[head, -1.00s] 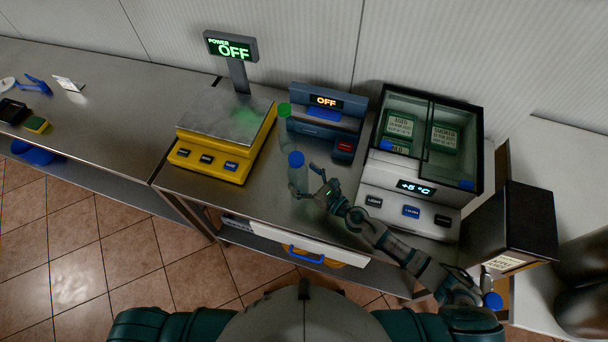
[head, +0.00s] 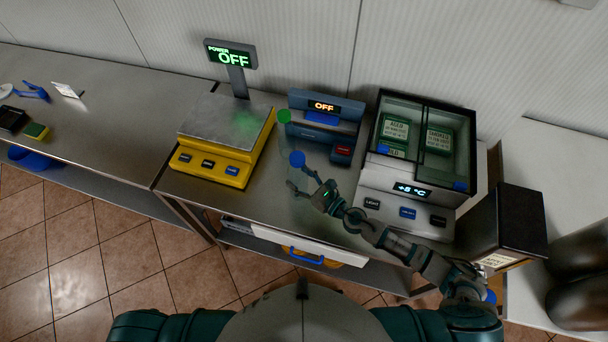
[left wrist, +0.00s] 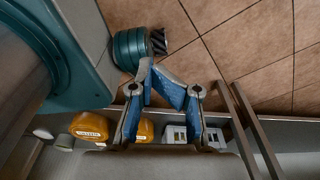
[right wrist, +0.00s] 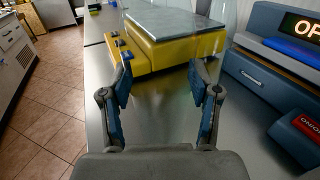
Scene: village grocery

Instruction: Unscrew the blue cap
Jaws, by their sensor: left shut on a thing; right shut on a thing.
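The blue cap (head: 297,159) sits on top of a clear bottle in the head view, on the steel counter in front of the blue device. The see-through bottle body below it is hard to make out. My right gripper (head: 300,180) is just below the cap, with its fingers around the bottle. In the right wrist view its two fingers (right wrist: 160,85) stand apart with the transparent bottle faint between them. My left gripper (left wrist: 187,98) shows only in the left wrist view, low beside the counter; its fingertips are together, and what they hold I cannot make out.
A green-capped bottle (head: 284,116) stands just behind the blue-capped one. A yellow scale (head: 213,167) is to the left, the blue device (head: 326,127) behind, and a glass-topped cooler (head: 405,208) to the right.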

